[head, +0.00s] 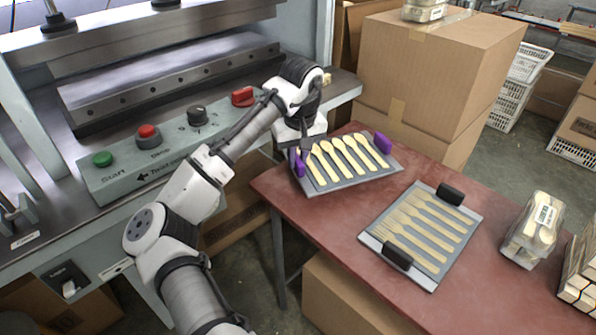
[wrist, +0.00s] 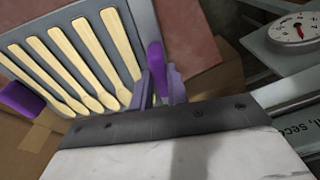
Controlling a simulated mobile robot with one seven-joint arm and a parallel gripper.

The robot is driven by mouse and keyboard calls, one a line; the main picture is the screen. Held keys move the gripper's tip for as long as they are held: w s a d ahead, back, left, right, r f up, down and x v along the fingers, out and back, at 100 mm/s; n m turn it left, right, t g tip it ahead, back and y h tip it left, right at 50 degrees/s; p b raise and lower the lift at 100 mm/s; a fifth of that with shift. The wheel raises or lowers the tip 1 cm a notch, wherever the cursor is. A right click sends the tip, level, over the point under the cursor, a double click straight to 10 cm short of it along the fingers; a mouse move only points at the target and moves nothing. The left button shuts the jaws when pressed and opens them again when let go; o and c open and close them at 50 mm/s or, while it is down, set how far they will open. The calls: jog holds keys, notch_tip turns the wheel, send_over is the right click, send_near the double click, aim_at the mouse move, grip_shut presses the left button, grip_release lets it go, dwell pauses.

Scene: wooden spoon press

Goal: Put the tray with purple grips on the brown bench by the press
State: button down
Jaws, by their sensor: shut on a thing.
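The tray with purple grips (head: 352,182) carries several pale wooden spoons in a row. It is at the far left corner of the brown bench (head: 290,203), beside the press (head: 170,85). I cannot tell whether it touches the bench top or hangs just above it. My gripper (head: 300,160) is shut on its left purple grip. In the wrist view, the fingers (wrist: 160,88) close around that grip (wrist: 156,62), and the tray (wrist: 143,20) spreads to the upper left. The other purple grip (head: 383,143) is free.
A second tray with black grips (head: 376,232), holding wooden cutlery, lies nearer on the bench. A clear pack (head: 532,230) and stacked wooden pieces (head: 582,265) stand at the right. Large cardboard boxes (head: 440,70) stand behind. Press buttons (head: 148,135) are beside my arm.

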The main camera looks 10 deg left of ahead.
jog(key=shift+f, duration=2.25)
jog(key=c, duration=1.4)
grip_release()
jog(key=shift+f, duration=0.15)
jog(key=shift+o, duration=0.2)
jog(key=r, duration=0.4)
jog(key=s+r, duration=0.1)
jog(key=r, duration=0.7)
jog(key=shift+s+d, duration=0.15)
jog(key=shift+d, duration=0.15)
jog(key=shift+r, duration=0.1)
